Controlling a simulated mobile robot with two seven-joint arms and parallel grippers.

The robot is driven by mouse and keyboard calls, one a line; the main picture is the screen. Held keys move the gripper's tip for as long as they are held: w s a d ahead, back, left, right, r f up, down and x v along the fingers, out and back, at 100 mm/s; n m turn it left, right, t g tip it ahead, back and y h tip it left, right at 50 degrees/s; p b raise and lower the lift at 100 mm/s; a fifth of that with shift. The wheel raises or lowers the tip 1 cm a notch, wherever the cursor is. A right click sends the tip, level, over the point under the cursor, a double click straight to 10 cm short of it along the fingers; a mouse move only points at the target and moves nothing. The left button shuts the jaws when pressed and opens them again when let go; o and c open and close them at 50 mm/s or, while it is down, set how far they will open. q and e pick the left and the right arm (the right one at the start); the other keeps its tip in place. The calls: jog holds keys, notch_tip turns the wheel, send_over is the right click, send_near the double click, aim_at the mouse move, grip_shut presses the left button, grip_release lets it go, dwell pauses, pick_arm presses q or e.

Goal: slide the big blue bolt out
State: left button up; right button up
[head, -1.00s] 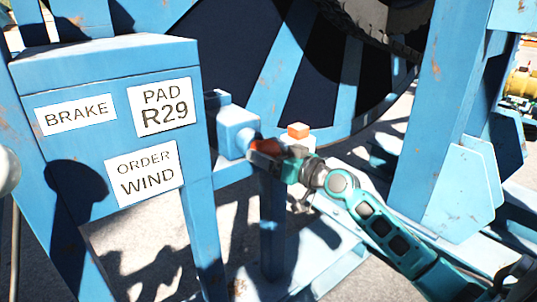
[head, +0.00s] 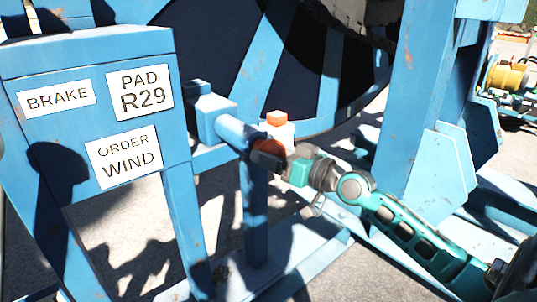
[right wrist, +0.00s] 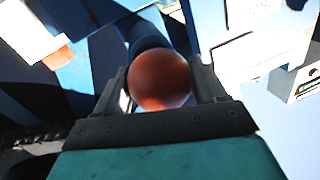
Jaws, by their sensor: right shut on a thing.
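The big blue bolt (head: 236,132) sticks out of a square blue housing (head: 208,114) beside the brake panel, pointing toward the lower right. Its end is a round orange-red knob (head: 267,152). A clear length of blue shaft shows between housing and knob. My right gripper (head: 274,157) is shut on the knob. In the right wrist view the knob (right wrist: 160,78) sits between the two fingers, with the dark shaft behind it. The bolt's inner end is hidden in the housing. My left gripper is not in view.
A white block with an orange top (head: 277,119) stands just behind the knob. The blue panel (head: 75,125) with BRAKE, PAD R29 and ORDER WIND labels is at left. The large reel (head: 330,85) is behind. A blue upright (head: 415,100) stands at right.

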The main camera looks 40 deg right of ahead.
jog(key=shift+a+f, duration=0.1)
jog(key=shift+f, duration=0.1)
jog(key=o, duration=1.2)
jog(key=shift+s, duration=0.1)
jog(key=shift+c, duration=0.2)
jog(key=shift+o, duration=1.4)
jog(key=shift+r, duration=0.1)
jog(key=shift+s, duration=0.15)
jog(key=shift+s+d, duration=0.2)
jog(key=shift+s, duration=0.1)
jog(key=b+v, duration=0.5)
jog(key=v, duration=0.7)
